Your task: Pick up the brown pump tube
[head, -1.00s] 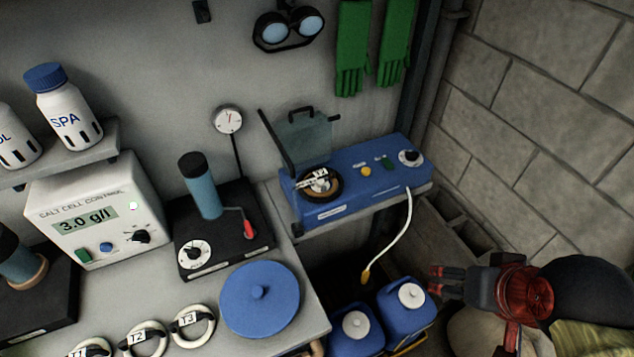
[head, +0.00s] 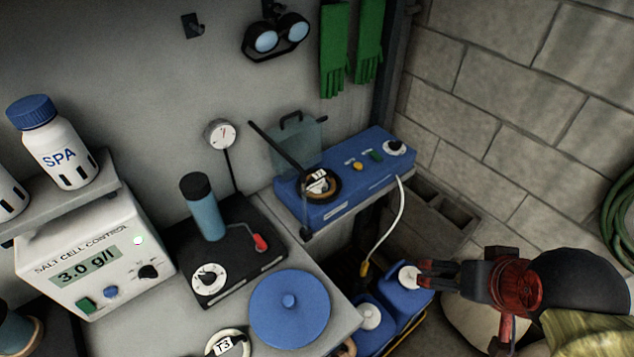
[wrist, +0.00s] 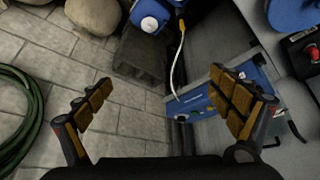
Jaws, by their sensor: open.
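In the head view, the brown ring-shaped pump tube (head: 333,193) sits in the round head on top of the blue pump (head: 352,203), with a white label on it. A dark bar slants across to it from the upper left, beside the raised clear lid (head: 300,143). My gripper (head: 422,274) is open and empty, lower right of the pump, with its fingers pointing left. In the wrist view, the open fingers (wrist: 160,80) show with nothing between them. The blue pump (wrist: 192,101) is partly behind the right finger there, and I cannot make out the tube.
A white hose (head: 399,215) with a yellow end hangs from the pump. Blue canisters (head: 400,297) with white caps stand below, near my fingers. A blue lid (head: 290,306) and T3 ring (head: 228,343) lie on the bench. Concrete blocks (head: 440,215) and a green hose (wrist: 22,120) are nearby.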

